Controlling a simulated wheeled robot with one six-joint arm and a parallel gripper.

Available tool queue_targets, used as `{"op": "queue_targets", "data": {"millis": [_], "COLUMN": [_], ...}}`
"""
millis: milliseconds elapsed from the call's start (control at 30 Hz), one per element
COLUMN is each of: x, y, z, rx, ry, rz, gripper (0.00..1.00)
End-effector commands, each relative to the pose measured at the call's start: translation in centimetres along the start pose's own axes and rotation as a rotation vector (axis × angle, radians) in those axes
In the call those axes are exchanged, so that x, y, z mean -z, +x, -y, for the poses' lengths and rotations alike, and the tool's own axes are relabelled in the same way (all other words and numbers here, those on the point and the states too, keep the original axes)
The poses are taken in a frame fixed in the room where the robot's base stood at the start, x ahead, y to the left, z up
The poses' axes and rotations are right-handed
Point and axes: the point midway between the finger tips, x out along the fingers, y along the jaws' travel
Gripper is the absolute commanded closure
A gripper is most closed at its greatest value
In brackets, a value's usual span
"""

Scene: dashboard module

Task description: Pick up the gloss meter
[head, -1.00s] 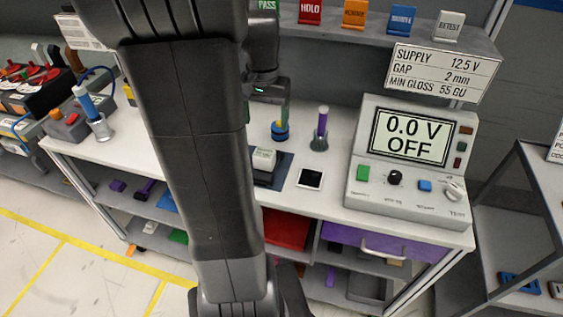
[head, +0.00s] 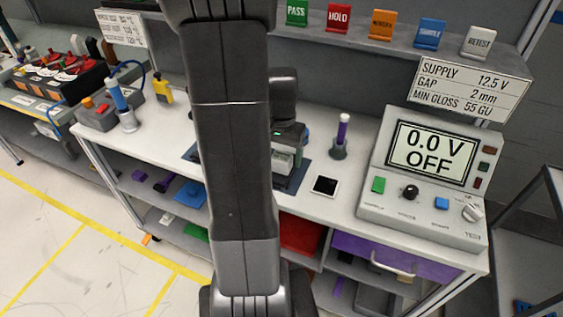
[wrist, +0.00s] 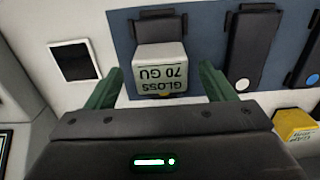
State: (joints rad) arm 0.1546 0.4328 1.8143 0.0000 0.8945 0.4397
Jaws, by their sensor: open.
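The gloss meter (wrist: 160,66) is a small pale block with a dark back part, labelled "GLOSS 70 GU" upside down in the wrist view. It lies on a dark blue mat (wrist: 203,15). My gripper (wrist: 160,80) is open, its two green fingers apart, one on each side of the meter's labelled end. In the head view my gripper (head: 288,155) is over the meter, and my arm hides part of the mat.
A dark slim device (wrist: 251,46) lies right of the meter in the wrist view. A black white-edged square (wrist: 75,61) lies to its left. A yellow block (wrist: 295,125) is near the right finger. In the head view, the display console (head: 427,170) and purple-topped holder (head: 341,137) stand to the right.

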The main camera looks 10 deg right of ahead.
Motion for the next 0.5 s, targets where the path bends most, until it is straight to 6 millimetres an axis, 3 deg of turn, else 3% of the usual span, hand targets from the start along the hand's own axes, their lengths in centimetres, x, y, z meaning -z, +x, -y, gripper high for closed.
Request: {"op": "queue_targets", "data": {"millis": [200, 500], "x": [0.0, 0.0], "y": [2.6, 3.0], "z": [0.1, 0.1], "rx": [-0.001, 0.000], "ry": [0.000, 0.000], "rz": [0.002, 0.000], "gripper": [0.24, 0.24]}}
